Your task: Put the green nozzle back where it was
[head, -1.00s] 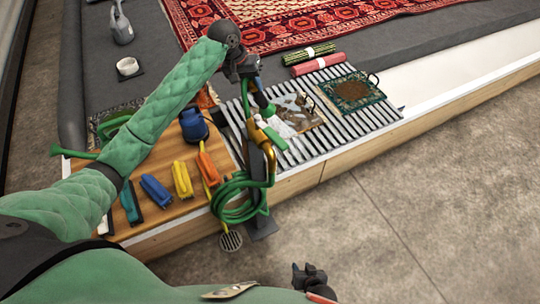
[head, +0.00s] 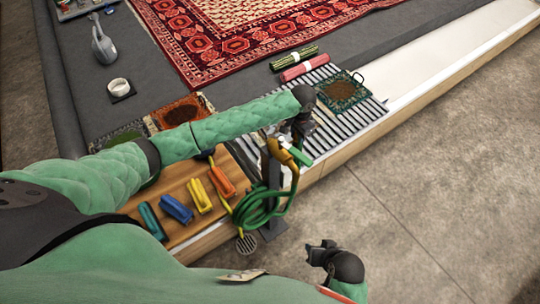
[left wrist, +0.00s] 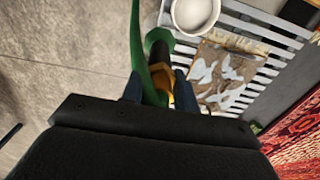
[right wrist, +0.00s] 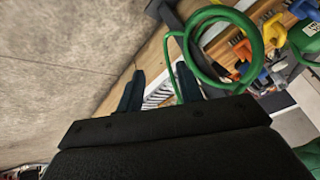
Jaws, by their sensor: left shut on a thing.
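The green nozzle (head: 299,153) has a brass-yellow body (head: 283,146) and a green hose. My left gripper (head: 292,133) is shut on it, just above the dark post (head: 271,172) at the pit's edge. In the left wrist view the green nozzle end (left wrist: 158,40) and brass part show between the fingers (left wrist: 158,88), with the hose running up the picture. The coiled green hose (head: 246,214) hangs at the post. Whether the nozzle touches the post is hidden. My right gripper (head: 320,252) is open and empty, low over the floor; its fingers stand apart in the right wrist view (right wrist: 160,90).
A wooden board (head: 184,186) left of the post carries several coloured brushes. A slatted rack (head: 324,131) lies behind it, with a green-bordered sample (head: 343,91) and rolled rugs (head: 303,68). A white bowl (left wrist: 195,12) stands there. The right floor is clear.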

